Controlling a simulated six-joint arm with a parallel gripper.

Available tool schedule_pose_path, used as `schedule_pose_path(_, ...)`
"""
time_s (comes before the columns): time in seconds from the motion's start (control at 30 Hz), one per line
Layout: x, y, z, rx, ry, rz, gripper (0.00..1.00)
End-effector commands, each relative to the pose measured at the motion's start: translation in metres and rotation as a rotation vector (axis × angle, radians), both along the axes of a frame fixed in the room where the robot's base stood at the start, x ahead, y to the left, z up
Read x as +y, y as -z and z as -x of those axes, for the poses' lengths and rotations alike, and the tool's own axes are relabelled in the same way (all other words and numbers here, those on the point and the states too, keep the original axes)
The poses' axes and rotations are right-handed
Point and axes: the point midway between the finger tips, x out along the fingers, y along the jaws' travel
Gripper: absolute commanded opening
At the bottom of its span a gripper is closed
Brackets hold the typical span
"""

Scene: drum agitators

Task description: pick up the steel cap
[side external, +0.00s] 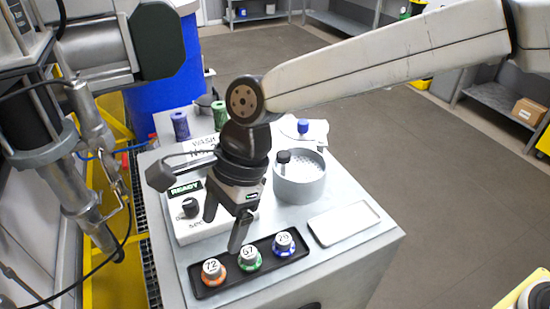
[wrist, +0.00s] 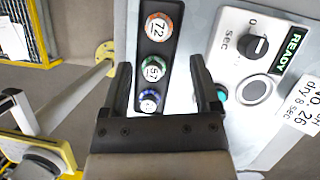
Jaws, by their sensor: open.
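No single piece is clearly marked as the steel cap. Three grey, round-topped pieces with number labels stand in a black tray (side external: 215,285): an orange-ringed one marked 72 (side external: 213,270), a green-ringed one (side external: 249,258) and a blue-ringed one (side external: 284,243). My gripper (side external: 225,224) is open and empty, pointing down above and behind the tray. In the wrist view the open jaws (wrist: 160,64) frame the green-ringed piece (wrist: 153,72) and the blue-ringed piece (wrist: 150,99); the orange-ringed one (wrist: 158,27) lies farther out.
A white control box (side external: 188,229) with a READY display and a black knob (side external: 190,207) stands behind the gripper. A grey round basin (side external: 300,187) and an empty white tray (side external: 343,223) are to the right. Purple (side external: 180,127) and green (side external: 219,116) spools stand at the back.

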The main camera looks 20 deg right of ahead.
Motion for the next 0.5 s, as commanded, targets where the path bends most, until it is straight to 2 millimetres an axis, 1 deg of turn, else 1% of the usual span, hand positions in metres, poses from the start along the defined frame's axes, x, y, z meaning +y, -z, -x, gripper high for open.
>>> schedule_pose_path(0.1, 0.003, 0.01, 0.002, 0.002, -0.002, 0.003, 0.79)
schedule_pose_path(0.23, 0.007, 0.019, 0.002, 0.0, -0.002, 0.002, 0.79)
schedule_pose_path(0.5, 0.008, 0.023, 0.003, 0.0, -0.002, 0.001, 0.79)
